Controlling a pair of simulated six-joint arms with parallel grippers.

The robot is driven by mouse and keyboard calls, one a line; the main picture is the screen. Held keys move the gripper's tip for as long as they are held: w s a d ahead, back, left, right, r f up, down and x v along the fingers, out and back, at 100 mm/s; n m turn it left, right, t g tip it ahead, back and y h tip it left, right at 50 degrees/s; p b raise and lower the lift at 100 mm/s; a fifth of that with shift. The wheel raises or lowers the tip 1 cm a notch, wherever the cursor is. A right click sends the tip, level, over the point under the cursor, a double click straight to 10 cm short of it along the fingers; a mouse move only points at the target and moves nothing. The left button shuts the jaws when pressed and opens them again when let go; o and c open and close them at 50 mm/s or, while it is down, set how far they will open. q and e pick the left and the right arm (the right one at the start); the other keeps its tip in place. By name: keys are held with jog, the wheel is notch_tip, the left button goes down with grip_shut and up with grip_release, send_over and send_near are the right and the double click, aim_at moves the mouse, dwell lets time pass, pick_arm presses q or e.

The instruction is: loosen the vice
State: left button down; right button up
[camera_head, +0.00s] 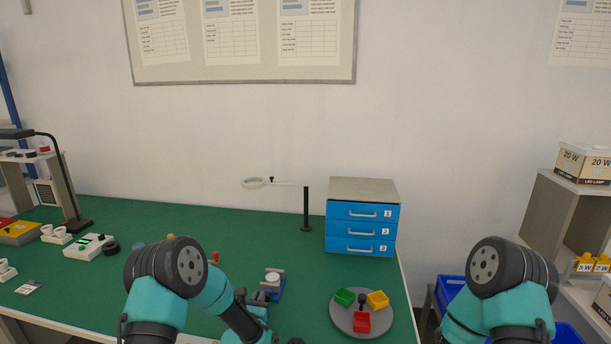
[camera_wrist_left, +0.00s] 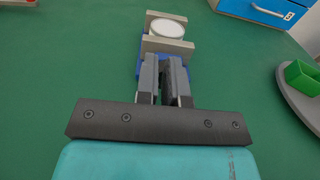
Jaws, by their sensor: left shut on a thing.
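The vice (camera_head: 276,293) stands on the green table, with a blue base and light grey jaws. It also shows in the left wrist view (camera_wrist_left: 155,43). A round white-topped object (camera_head: 272,277) sits between its jaws, and it shows in the left wrist view (camera_wrist_left: 168,28) too. My left gripper (camera_head: 262,296) is at the near side of the vice. In the left wrist view its fingers (camera_wrist_left: 164,66) are close together against the near jaw, shut on a part of the vice that they mostly hide. My right gripper is out of view.
A grey round tray (camera_head: 344,323) with green, yellow and red bins is right of the vice. A blue drawer unit (camera_head: 362,230) and a black post (camera_head: 306,210) stand behind. Table (camera_head: 200,222) between is mostly clear.

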pick_arm(q)
jog(key=shift+s+a+r, duration=0.15)
jog(key=shift+s, duration=0.7)
jog(key=shift+s+a+r, duration=0.1)
jog(key=shift+s+r, duration=0.1)
jog(key=shift+s, duration=0.6)
jog(key=shift+s+a+r, duration=0.15)
jog(key=shift+s, duration=0.7)
jog(key=shift+s+d+f, duration=0.15)
jog(key=shift+s+d, duration=0.2)
jog(key=shift+d, duration=0.15)
jog(key=shift+s+d+f, duration=0.15)
jog(key=shift+s+d, duration=0.2)
jog(key=shift+d, duration=0.15)
jog(key=shift+w, duration=0.15)
jog(key=shift+w+d, duration=0.25)
jog(key=shift+w, duration=1.25)
jog(key=shift+w+d, duration=0.2)
jog(key=shift+w, duration=1.3)
jog(key=shift+w+r, duration=0.15)
jog(key=shift+w, duration=0.1)
